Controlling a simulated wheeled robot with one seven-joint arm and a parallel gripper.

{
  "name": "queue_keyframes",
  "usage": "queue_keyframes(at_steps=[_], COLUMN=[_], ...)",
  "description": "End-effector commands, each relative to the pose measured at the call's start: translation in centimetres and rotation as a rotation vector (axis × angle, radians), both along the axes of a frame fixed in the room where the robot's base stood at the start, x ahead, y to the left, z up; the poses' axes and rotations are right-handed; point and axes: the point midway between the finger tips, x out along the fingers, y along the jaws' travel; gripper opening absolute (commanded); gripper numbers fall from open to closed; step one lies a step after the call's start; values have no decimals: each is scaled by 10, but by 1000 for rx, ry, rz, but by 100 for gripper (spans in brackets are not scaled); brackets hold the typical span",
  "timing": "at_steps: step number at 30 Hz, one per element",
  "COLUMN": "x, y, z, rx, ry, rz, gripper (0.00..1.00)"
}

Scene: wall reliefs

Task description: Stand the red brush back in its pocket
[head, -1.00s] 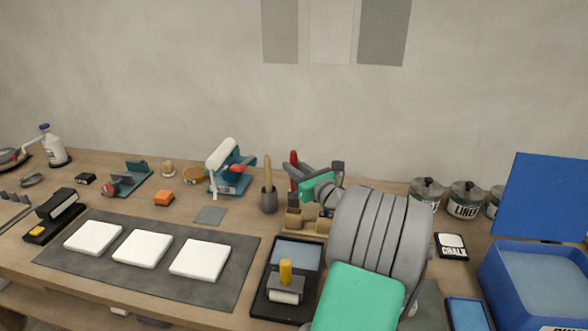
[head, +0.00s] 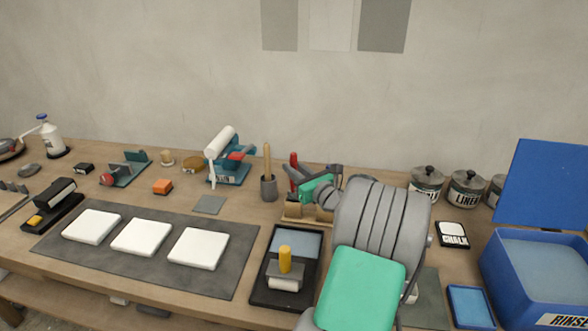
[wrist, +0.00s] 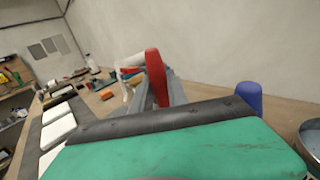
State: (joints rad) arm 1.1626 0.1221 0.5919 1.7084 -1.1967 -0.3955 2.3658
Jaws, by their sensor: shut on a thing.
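The red brush (head: 293,160) is upright between the fingers of my gripper (head: 296,180), which is shut on it. In the wrist view its red handle (wrist: 155,75) stands up between the grey fingers (wrist: 158,97). A light wooden holder (head: 306,213) stands on the bench just below my gripper. My gripper and arm hide much of the holder and the brush's lower end. I cannot tell whether the brush is inside a pocket or above it.
Lidded tins (head: 427,182) and a blue rinse box (head: 535,275) are at right. A blue rounded object (wrist: 248,97) shows in the wrist view.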

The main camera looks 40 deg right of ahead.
Motion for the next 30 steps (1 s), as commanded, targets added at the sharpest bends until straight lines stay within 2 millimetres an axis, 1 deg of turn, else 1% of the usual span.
queue_keyframes(at_steps=[30], x=[0], y=[0], z=[-26], rx=[0], ry=[0], rz=[-1], gripper=[0])
